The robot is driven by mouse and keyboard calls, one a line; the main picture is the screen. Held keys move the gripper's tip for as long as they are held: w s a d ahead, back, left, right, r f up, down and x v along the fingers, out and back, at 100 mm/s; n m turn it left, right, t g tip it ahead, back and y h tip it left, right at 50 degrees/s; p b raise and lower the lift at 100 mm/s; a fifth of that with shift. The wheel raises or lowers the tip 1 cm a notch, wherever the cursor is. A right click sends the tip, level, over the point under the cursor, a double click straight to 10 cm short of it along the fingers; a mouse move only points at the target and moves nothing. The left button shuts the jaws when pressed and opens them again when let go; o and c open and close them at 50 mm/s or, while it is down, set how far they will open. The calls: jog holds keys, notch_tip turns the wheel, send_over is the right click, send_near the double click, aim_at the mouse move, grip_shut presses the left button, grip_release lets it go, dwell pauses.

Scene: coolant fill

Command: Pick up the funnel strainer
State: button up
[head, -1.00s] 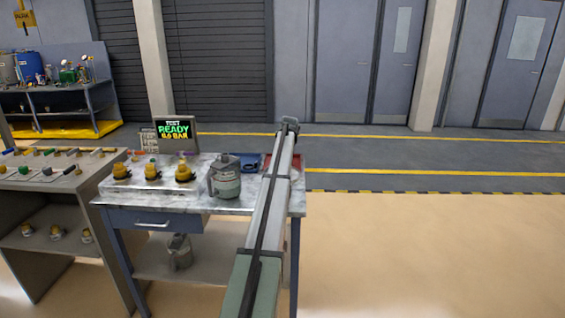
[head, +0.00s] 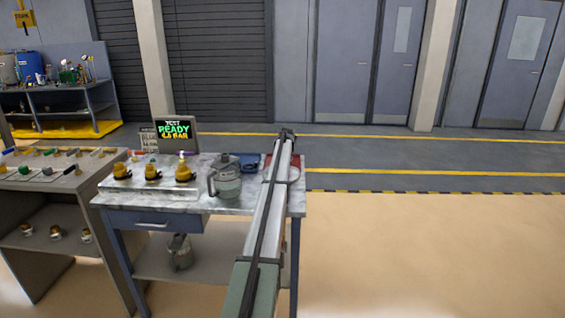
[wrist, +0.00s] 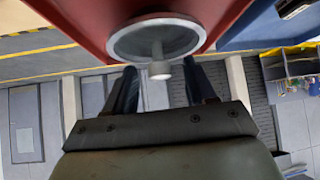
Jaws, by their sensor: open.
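The funnel strainer (wrist: 157,38) shows in the wrist view as a round grey rim with a pale short stem pointing toward my palm. It is at the red tray (wrist: 82,18), whose red surface lies on both sides of it. My gripper (wrist: 159,68) is open, with one dark finger on each side of the stem. The stem's end appears between the fingertips; I cannot tell whether they touch it. In the head view my own arm covers much of the red tray (head: 266,160), and I cannot make out the gripper's fingers there.
A blue tray (head: 250,161) lies beside the red one, also in the wrist view (wrist: 262,26). A grey jug (head: 226,180) stands left of my arm on the marble-topped table (head: 150,222). Several yellow-capped fittings (head: 153,172) and a display (head: 175,131) are farther left. Floor on the right is clear.

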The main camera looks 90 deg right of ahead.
jog(key=shift+x, duration=1)
jog(key=shift+c, duration=0.2)
grip_shut()
